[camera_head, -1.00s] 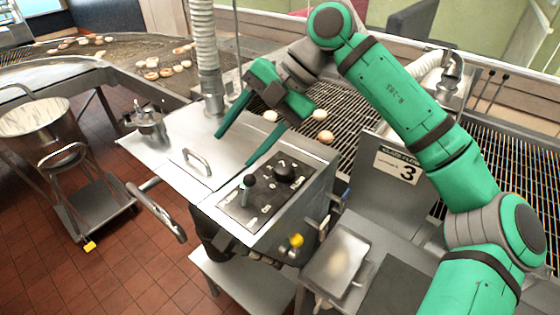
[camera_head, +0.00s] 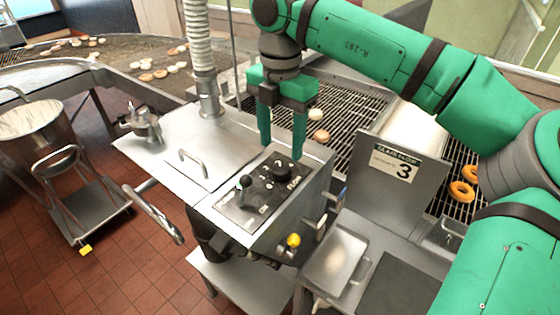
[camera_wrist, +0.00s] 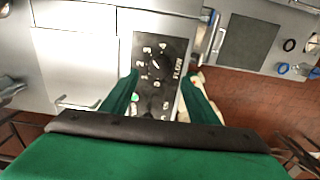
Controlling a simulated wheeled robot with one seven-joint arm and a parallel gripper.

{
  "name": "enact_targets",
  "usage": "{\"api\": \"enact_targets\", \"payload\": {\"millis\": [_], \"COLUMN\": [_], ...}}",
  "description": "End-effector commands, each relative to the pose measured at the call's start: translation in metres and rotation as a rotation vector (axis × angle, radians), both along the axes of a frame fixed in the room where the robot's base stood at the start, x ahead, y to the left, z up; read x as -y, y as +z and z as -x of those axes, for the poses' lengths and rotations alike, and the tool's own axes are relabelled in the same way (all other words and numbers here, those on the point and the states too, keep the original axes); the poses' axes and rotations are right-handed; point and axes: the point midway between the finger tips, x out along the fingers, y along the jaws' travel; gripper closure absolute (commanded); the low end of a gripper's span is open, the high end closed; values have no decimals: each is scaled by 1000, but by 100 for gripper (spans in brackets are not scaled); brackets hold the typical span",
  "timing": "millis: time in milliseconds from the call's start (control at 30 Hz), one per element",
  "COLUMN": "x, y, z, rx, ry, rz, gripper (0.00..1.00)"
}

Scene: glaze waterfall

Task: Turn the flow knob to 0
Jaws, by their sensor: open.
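The black flow knob (camera_head: 281,172) sits on a dark control panel (camera_head: 232,215) on top of the steel glaze unit. In the wrist view the knob (camera_wrist: 156,66) is ringed by white numbers, with the word FLOW at its right. I cannot tell for sure which number its pale mark points to. My gripper (camera_head: 282,146) points down just behind and above the knob in the head view, open and empty. In the wrist view its two green fingers (camera_wrist: 160,80) stand at either side of the knob, apart from it. A sign (camera_head: 396,164) reads glaze flow 3.
A black-balled lever (camera_head: 245,188) stands on the panel near the knob. A lid handle (camera_head: 193,160) rises to the left, and a hose (camera_head: 202,60) stands behind. A yellow knob (camera_head: 293,241) is on the front. Doughnuts (camera_head: 461,190) lie on the grate at right.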

Motion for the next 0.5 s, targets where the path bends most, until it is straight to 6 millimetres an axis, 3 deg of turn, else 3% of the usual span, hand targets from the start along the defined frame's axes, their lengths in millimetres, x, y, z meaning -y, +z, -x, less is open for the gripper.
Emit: {"api": "enact_targets", "payload": {"millis": [200,500], "x": [0,0], "y": [-38,-62], "z": [1,0], "rx": [-3,-1], "ry": [2,0], "rz": [-3,-1], "gripper": [45,45]}}
